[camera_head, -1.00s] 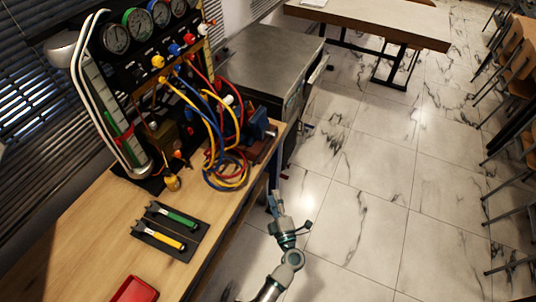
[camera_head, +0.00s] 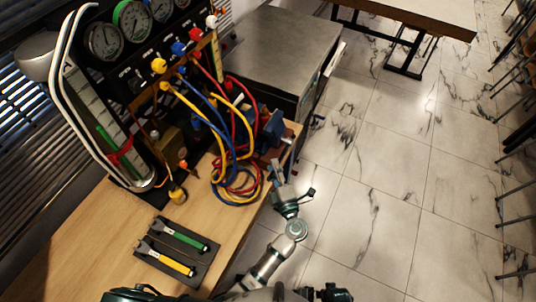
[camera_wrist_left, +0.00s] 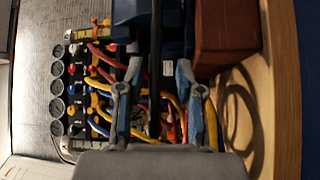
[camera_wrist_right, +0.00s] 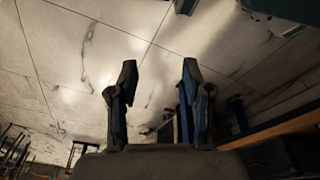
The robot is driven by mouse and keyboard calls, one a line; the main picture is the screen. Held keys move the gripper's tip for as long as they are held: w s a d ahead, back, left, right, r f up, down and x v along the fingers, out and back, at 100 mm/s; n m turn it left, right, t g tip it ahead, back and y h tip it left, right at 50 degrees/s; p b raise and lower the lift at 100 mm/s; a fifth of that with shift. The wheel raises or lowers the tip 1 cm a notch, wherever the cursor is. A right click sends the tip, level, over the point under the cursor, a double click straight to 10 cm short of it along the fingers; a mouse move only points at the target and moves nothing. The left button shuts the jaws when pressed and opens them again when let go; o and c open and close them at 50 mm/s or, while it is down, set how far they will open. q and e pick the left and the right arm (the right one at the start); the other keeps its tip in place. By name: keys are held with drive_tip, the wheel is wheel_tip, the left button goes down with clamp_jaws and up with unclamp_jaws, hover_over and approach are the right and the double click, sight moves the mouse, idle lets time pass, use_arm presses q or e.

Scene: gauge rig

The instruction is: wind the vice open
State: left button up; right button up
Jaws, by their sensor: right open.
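The blue vice (camera_head: 275,127) sits at the bench's right edge, beside the coiled hoses. In the left wrist view its blue body (camera_wrist_left: 150,22) fills the top, and a dark bar runs down from it. My left gripper (camera_head: 278,172) is just in front of the vice, at the bench edge. In the left wrist view its fingers (camera_wrist_left: 160,66) are apart, with the dark bar showing between them; I cannot tell whether they touch it. My right gripper (camera_wrist_right: 160,68) is open and empty, with floor beyond it. Its fingers do not show clearly in the head view.
Red, blue and yellow hoses (camera_head: 240,185) hang from the gauge panel (camera_head: 140,40) close to the vice. A reddish-brown block (camera_wrist_left: 226,38) is beside the vice. A black tray (camera_head: 172,252) holds green and yellow-handled tools.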

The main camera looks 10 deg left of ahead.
use_arm(q)
drive_tip(key=shift+w+d, duration=0.25)
drive_tip(key=shift+d, duration=0.1)
drive_tip(key=shift+d+r, duration=0.15)
drive_tip(key=shift+d, duration=0.3)
drive_tip(key=shift+a, duration=0.25)
drive_tip(key=shift+c, duration=0.2)
drive_tip(key=shift+a, duration=0.35)
drive_tip(key=c, duration=0.4)
drive_tip(key=shift+a, duration=0.3)
clamp_jaws()
drive_tip(key=shift+d, duration=0.15)
drive_tip(key=f+n+b, duration=0.1)
drive_tip(key=b, duration=0.2)
drive_tip(key=f+n+t+y+b, duration=0.1)
drive_tip(key=f+b, duration=0.1)
drive_tip(key=b, duration=0.2)
drive_tip(key=shift+w+d+t, duration=0.15)
drive_tip(key=shift+d+t, duration=0.05)
drive_tip(key=shift+t, duration=0.1)
use_arm(e)
drive_tip(key=w+r+t, duration=0.1)
drive_tip(key=w+r, duration=0.2)
drive_tip(key=r, duration=0.5)
drive_tip(key=w+r+t, duration=0.2)
drive_tip(key=r, duration=0.6)
drive_tip(key=shift+w+a+y, duration=0.35)
drive_tip(key=shift+w+y, duration=0.05)
